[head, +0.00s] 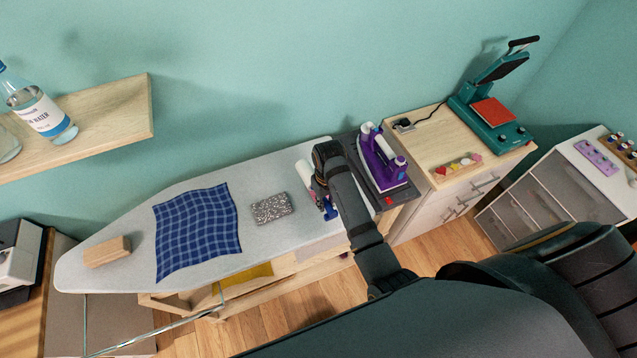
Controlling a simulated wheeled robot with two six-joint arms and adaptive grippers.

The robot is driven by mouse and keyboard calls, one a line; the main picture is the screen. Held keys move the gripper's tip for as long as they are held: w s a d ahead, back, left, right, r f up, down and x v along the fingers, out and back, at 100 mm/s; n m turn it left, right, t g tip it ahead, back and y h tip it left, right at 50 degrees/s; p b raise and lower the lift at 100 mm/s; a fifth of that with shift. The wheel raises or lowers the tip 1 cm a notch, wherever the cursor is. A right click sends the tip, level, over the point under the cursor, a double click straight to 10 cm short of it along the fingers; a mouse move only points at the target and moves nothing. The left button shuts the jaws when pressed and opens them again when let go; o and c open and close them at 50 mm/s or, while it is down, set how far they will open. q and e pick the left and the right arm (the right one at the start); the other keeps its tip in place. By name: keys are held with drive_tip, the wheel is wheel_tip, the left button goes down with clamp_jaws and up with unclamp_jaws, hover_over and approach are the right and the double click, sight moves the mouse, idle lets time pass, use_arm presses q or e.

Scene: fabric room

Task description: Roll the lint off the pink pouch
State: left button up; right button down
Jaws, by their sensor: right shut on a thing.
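A small flat rectangle speckled grey and white (271,208) lies on the grey ironing board. No plainly pink pouch shows; I cannot tell if this speckled piece is the pouch under lint. My right gripper (318,186) is over the board, right of the speckled piece and apart from it. It is shut on what looks like a lint roller, with a white roll (304,172) and a blue handle end (331,213). The arm hides part of the roller. I cannot tell whether the roller touches the board. My left gripper is not in view.
The ironing board (120,217) also bears a blue plaid cloth (197,230) and a wooden block (107,251). A purple iron (381,160) stands close right of my right arm. A teal heat press (490,110) is on the cabinet. A shelf (120,112) holds a bottle (42,110).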

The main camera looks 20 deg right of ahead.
sight(330, 210)
drive_tip(key=shift+s+r, duration=0.15)
drive_tip(key=shift+s, duration=1.2)
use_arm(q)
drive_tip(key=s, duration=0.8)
use_arm(e)
wheel_tip(330, 210, down, 2)
drive_tip(key=shift+f, duration=0.15)
drive_tip(key=f, duration=0.1)
drive_tip(key=w+f, duration=0.1)
drive_tip(key=f, duration=0.1)
drive_tip(key=shift+s, duration=0.15)
drive_tip(key=shift+f, duration=0.2)
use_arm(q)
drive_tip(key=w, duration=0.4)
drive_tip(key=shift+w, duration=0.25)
use_arm(e)
drive_tip(key=shift+f, duration=0.2)
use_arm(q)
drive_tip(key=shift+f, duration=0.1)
use_arm(e)
drive_tip(key=shift+f, duration=0.2)
